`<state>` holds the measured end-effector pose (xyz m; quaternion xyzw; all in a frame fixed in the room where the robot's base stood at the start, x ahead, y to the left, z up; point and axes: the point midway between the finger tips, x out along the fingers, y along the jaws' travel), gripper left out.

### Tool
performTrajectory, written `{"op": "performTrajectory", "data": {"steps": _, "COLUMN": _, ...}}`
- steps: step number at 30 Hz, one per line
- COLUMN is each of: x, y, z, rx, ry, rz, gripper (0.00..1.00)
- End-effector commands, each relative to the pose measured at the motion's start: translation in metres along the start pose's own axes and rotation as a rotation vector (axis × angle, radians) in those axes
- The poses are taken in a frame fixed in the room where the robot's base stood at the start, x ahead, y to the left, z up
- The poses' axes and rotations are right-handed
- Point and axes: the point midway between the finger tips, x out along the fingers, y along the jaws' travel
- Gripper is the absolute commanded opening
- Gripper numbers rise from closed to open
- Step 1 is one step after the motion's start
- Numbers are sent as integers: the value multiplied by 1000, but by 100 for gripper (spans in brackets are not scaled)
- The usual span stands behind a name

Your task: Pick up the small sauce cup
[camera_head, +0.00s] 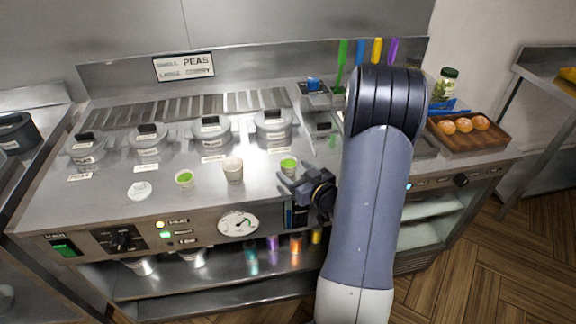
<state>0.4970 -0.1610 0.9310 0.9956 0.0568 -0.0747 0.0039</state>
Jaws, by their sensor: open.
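A small pale cup with green contents (288,165) stands upright on the steel counter. My gripper (288,181) is open, low over the counter on the near side of this cup. The fingers look very close to the cup; I cannot tell whether they touch it. A second small cup with green contents (185,180) stands farther left. A taller pale cup (233,170) stands between the two, and its contents are not clear.
Several lidded grey pots (211,131) line the back of the counter. A white disc-like item (139,190) lies at the left. A wooden tray (491,139) with orange-brown round items is at the right. Bare counter lies around the cups.

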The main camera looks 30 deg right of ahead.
Motion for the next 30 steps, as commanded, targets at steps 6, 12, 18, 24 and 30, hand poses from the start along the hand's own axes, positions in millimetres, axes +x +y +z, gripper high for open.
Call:
{"op": "performTrajectory", "data": {"steps": 6, "x": 17, "y": 0, "z": -1, "rx": 1, "ry": -1, "rz": -1, "gripper": 67}}
{"op": "performTrajectory", "data": {"steps": 12, "x": 46, "y": 0, "z": 0, "rx": -1, "ry": 0, "rz": -2, "gripper": 67}}
{"op": "performTrajectory", "data": {"steps": 18, "x": 58, "y": 1, "z": 2, "rx": 0, "ry": -1, "rz": 1, "gripper": 67}}
{"op": "performTrajectory", "data": {"steps": 24, "x": 58, "y": 1, "z": 2, "rx": 0, "ry": -1, "rz": 2, "gripper": 65}}
{"op": "performTrajectory", "data": {"steps": 30, "x": 58, "y": 1, "z": 2, "rx": 0, "ry": -1, "rz": 2, "gripper": 49}}
